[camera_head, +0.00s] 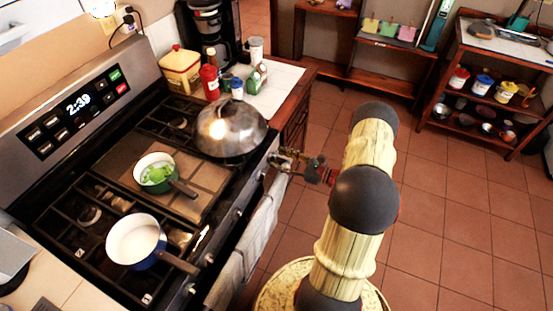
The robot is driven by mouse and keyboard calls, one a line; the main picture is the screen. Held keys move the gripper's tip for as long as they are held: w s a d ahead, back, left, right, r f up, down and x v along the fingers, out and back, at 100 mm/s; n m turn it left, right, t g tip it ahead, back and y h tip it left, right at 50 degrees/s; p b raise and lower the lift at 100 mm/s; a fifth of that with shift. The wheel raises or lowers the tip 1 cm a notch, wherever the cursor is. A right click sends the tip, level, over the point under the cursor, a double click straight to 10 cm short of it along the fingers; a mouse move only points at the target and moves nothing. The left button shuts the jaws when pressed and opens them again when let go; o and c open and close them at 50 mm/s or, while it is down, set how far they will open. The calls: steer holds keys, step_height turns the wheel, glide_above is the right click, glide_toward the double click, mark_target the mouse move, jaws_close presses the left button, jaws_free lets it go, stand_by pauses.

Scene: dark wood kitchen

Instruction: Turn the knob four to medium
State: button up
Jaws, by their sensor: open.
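The stove's front panel carries a row of knobs facing the floor side. One knob (238,212) shows near the middle of the row and another (208,259) nearer the front. My arm reaches over the floor from the lower right, and my gripper (283,160) is at the far right end of the panel. It is open, with its fingers close to a knob there. The fingers partly hide that knob, so I cannot tell whether they touch it or how it is turned. No knob numbers are readable.
A domed metal lid (224,122), a green pot (156,175) with green food and a blue pot (137,241) are on the stovetop. The pot handles point toward the front edge. A towel (244,245) hangs below the knobs. The tiled floor (455,200) is clear to the right.

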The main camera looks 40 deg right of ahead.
steer(key=shift+x, duration=0.9)
steer(key=c, duration=0.3)
steer(key=c, duration=0.8)
steer(key=shift+c, duration=0.2)
